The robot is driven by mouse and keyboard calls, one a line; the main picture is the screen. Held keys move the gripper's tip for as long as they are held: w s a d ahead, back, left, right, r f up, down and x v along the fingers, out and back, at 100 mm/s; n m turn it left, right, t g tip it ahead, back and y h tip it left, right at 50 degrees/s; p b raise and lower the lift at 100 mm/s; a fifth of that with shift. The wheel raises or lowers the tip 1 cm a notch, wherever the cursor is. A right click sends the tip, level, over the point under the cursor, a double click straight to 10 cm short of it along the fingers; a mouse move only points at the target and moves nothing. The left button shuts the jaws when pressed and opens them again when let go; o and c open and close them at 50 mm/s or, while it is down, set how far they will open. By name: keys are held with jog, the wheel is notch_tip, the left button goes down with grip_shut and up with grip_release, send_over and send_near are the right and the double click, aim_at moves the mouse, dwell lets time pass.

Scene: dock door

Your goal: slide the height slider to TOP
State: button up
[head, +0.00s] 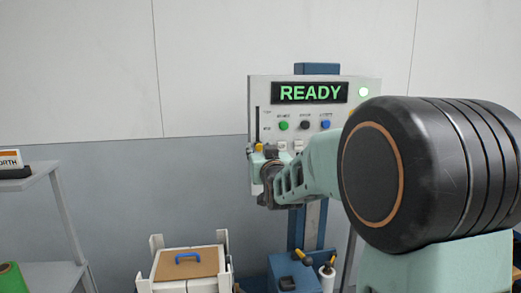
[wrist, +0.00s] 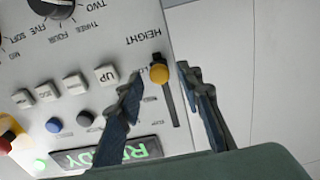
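The height slider's yellow knob (wrist: 159,74) sits on a dark vertical slot beside the printed word HEIGHT in the wrist view, which shows the panel upside down. The knob is near the slot end closest to that word, and the slot runs on toward the READY display side. My gripper (wrist: 161,77) is open, with one finger on each side of the knob and a visible gap to each. In the head view my gripper (head: 259,163) is at the panel's left edge, below the slot (head: 257,121). A label by the knob is partly hidden by a finger.
The control panel (head: 314,110) carries a lit READY display (head: 310,93), a green lamp, coloured buttons and, in the wrist view, a dial (wrist: 52,8). A crate with a brown lid (head: 187,263) stands below. A grey shelf (head: 25,181) is at left.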

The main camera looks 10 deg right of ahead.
grip_shut()
send_near(257, 110)
jog(key=w, duration=0.4)
jog(key=shift+w+r, duration=0.1)
jog(key=shift+w, duration=0.05)
jog(key=shift+c, duration=0.8)
grip_release()
jog(key=shift+r, duration=0.1)
jog(key=o, duration=0.3)
jog(key=shift+f, duration=0.2)
